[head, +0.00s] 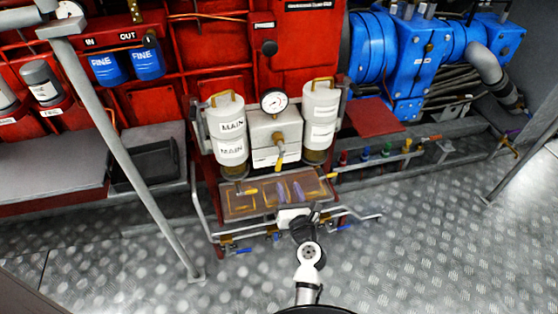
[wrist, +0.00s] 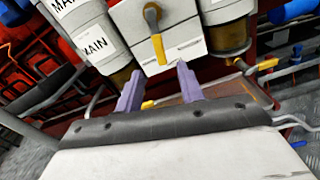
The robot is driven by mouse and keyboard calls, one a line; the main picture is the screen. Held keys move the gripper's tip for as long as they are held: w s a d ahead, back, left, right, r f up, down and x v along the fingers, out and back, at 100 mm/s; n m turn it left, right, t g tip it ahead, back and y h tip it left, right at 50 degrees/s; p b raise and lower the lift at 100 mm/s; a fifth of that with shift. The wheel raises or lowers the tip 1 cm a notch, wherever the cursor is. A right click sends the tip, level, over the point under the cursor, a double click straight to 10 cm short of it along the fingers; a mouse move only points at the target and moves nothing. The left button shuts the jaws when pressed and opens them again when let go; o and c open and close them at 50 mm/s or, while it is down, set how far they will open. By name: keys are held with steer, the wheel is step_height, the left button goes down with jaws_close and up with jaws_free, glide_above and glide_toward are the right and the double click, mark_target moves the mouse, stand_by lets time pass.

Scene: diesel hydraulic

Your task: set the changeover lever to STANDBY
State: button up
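The changeover lever (head: 279,150) has a yellow handle and hangs down from its pivot on the front of a pale box (head: 262,128) between two white canisters. In the wrist view the lever (wrist: 157,42) points downward, just beyond the fingertips. The labels beside it are too small to read, so I cannot tell which position it marks. My gripper (head: 290,187) is in front of and below the box. Its two purple fingers stand apart with nothing between them in the wrist view (wrist: 160,73); the lever looks clear of them.
A drip tray (head: 243,203) and pipes with small valves lie below. A grey post (head: 120,150) stands at left. The right floor (head: 420,240) is clear.

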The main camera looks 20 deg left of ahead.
mark_target(280, 164)
steer(key=x, duration=1.3)
steer(key=shift+a+r, duration=0.15)
steer(key=shift+a, duration=0.05)
jaws_close()
